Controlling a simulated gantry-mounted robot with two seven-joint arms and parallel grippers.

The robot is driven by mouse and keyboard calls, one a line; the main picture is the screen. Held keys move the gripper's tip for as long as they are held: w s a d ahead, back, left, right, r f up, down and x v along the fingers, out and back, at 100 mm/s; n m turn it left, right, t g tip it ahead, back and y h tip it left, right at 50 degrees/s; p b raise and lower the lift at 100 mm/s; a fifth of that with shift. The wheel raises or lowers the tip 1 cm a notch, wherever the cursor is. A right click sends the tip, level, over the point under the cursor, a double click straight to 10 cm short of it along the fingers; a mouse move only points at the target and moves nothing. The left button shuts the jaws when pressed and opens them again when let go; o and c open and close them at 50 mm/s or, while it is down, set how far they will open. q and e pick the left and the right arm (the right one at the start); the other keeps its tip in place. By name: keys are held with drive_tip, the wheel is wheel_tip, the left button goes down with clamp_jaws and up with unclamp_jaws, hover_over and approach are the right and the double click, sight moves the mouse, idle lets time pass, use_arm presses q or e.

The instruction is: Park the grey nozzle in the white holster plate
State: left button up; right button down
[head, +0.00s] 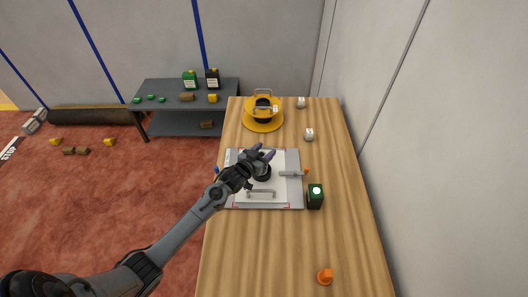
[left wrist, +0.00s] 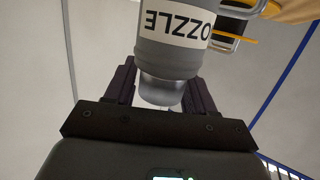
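The grey nozzle (left wrist: 170,60) fills the upper middle of the left wrist view, upside down, with a white label reading "OZZLE" in view. Its narrower metallic end lies between the two dark fingers of my left gripper (left wrist: 160,88). In the head view my left gripper (head: 263,152) is over the upper part of a white plate (head: 285,188) in a grey frame. My right gripper is in neither view.
A grey bar with an orange end (head: 292,174) and a grey handle (head: 262,193) sit on the plate. A dark green box (head: 315,197) stands right of it, a yellow drum (head: 263,122) beyond. An orange piece (head: 325,277) lies near. The table between is clear.

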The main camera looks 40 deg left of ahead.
use_arm(q)
drive_tip(key=shift+s+f, duration=0.1)
drive_tip(key=shift+f, duration=0.15)
drive_tip(key=shift+s+d+r+p, duration=0.15)
drive_tip(key=shift+s+r+p, duration=0.25)
drive_tip(key=shift+s+p, duration=0.55)
drive_tip(key=a+p+v, duration=0.1)
drive_tip(key=p+v, duration=0.6)
drive_tip(key=v, duration=0.2)
drive_tip(key=shift+d+p, duration=0.4)
drive_tip(key=shift+d, duration=0.1)
drive_tip(key=shift+f, duration=0.15)
